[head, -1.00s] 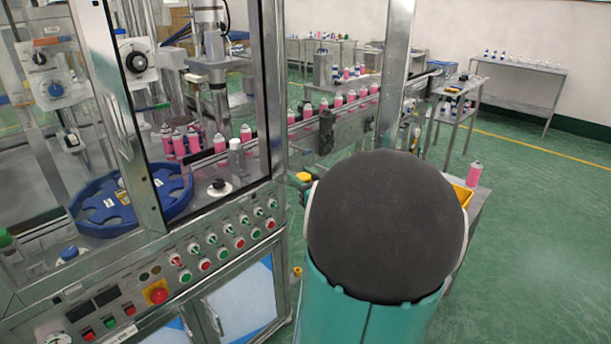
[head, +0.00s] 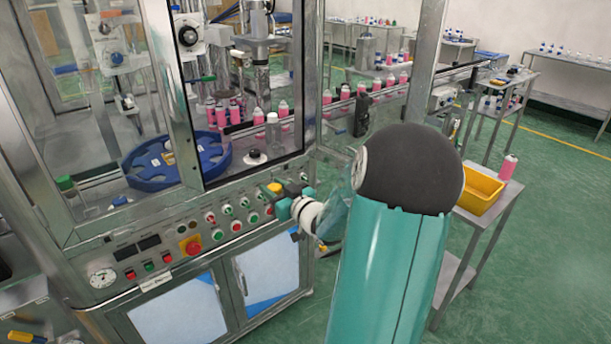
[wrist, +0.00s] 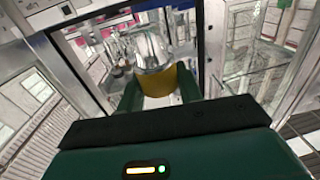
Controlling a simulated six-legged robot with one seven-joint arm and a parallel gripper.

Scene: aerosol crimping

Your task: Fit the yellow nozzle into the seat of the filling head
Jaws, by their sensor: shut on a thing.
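The yellow nozzle (wrist: 158,88) is between the two green fingers of my gripper (wrist: 159,92) in the wrist view, and the gripper is shut on it. A shiny silver part shows just beyond its yellow body; I cannot tell whether it belongs to the nozzle. In the head view the nozzle (head: 275,187) is a small yellow spot at my gripper (head: 276,198), in front of the machine's button panel and outside the cabinet. A metal filling assembly (head: 262,42) stands inside the machine, above the bottles. Its seat cannot be made out.
The cabinet's metal door post (head: 305,85) stands beside the opening. Inside are a blue star wheel (head: 178,160) and several pink bottles (head: 283,108). A yellow bin (head: 480,190) and a pink can (head: 508,167) stand on a side table at right. Green floor is open at far right.

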